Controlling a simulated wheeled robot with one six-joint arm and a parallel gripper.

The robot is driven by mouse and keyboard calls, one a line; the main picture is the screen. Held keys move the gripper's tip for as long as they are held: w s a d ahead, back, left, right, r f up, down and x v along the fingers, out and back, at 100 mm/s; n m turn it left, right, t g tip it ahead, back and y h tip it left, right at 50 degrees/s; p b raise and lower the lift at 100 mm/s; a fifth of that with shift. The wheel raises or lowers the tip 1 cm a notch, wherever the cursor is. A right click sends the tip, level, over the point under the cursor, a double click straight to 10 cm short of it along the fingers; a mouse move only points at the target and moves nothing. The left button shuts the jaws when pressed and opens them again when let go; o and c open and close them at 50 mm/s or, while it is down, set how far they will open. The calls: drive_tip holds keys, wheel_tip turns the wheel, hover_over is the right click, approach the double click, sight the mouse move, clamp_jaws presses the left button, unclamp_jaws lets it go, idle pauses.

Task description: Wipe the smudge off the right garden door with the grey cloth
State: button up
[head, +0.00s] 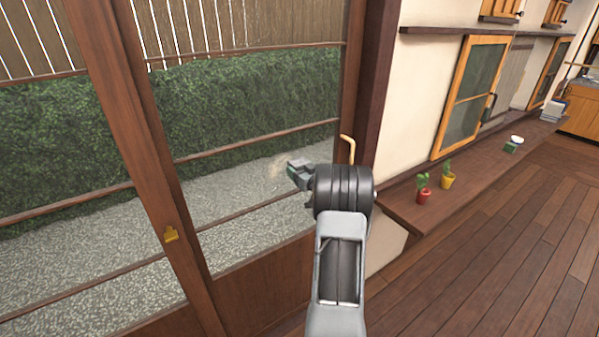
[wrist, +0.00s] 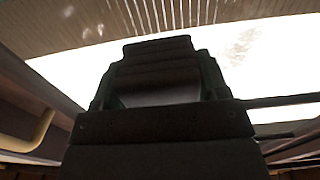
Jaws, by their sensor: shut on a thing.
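The right garden door (head: 265,144) is a wood-framed glass panel with gravel and a hedge behind it. A faint brownish smudge (head: 277,166) shows on its glass, just left of my gripper. My gripper (head: 297,174) is at the right part of this pane, close to the glass; whether it touches I cannot tell. It is shut on a grey piece, the grey cloth (head: 300,162), mostly hidden by the fingers. In the wrist view my gripper (wrist: 160,75) fills the middle, dark, with the cloth between its green-edged fingers hard to make out.
A brass handle (head: 348,147) stands out right beside my wrist, and also shows in the wrist view (wrist: 42,131). A wooden ledge (head: 400,212) with a red pot (head: 423,195) and a yellow pot (head: 447,181) runs to the right. The plank floor (head: 490,255) is clear.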

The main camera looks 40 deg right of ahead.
sight(279, 164)
drive_tip(key=shift+w+a+r+b, duration=0.2)
drive_tip(key=shift+a+b, duration=0.25)
drive_tip(key=shift+a, duration=0.5)
drive_tip(key=shift+w+a+r+b, duration=0.15)
drive_tip(key=shift+a+b, duration=0.25)
drive_tip(key=shift+a, duration=0.55)
drive_tip(key=shift+w+a+f+b, duration=0.15)
drive_tip(key=shift+a+b, duration=0.7)
drive_tip(key=shift+a, duration=0.85)
drive_tip(key=shift+w+a+f+b, duration=0.15)
drive_tip(key=shift+a+b, duration=0.7)
drive_tip(key=shift+a, duration=0.85)
drive_tip(key=shift+a+r, duration=0.2)
drive_tip(key=shift+r, duration=0.1)
drive_tip(key=shift+w+r+p, duration=0.15)
drive_tip(key=shift+r+p, duration=0.4)
drive_tip(key=shift+r, duration=0.2)
drive_tip(key=shift+s+d+r+p, duration=0.15)
drive_tip(key=shift+d+p, duration=0.1)
drive_tip(key=shift+d, duration=0.95)
drive_tip(key=shift+s+d+r+p, duration=0.1)
drive_tip(key=shift+s+d+p, duration=0.1)
drive_tip(key=shift+d, duration=0.95)
drive_tip(key=shift+s+d+f+p, duration=0.15)
drive_tip(key=shift+d+p, duration=0.25)
drive_tip(key=shift+d, duration=1.2)
drive_tip(key=shift+s+d+f+p, duration=0.1)
drive_tip(key=shift+s+d+p, duration=0.25)
drive_tip(key=shift+d, duration=1.25)
drive_tip(key=shift+w, duration=0.1)
